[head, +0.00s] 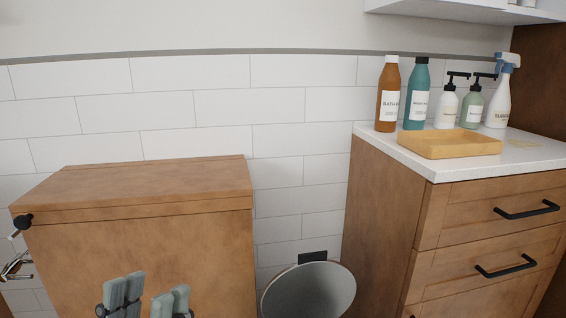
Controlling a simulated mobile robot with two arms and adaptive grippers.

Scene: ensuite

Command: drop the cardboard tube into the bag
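I see no cardboard tube and no bag in the head view. My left gripper (148,297) is at the bottom edge, in front of the wooden box-like unit. Its two grey-green fingers point up and stand apart, and I see nothing between their tips. The lower part of the gripper is cut off by the frame. My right gripper is not in view.
A wooden box-like unit (150,185) stands at left, with a black and metal fitting (22,222) on its side. A round grey lid or dish (310,290) stands right of it. The counter (535,160) holds a tray (450,146) and several bottles (415,95).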

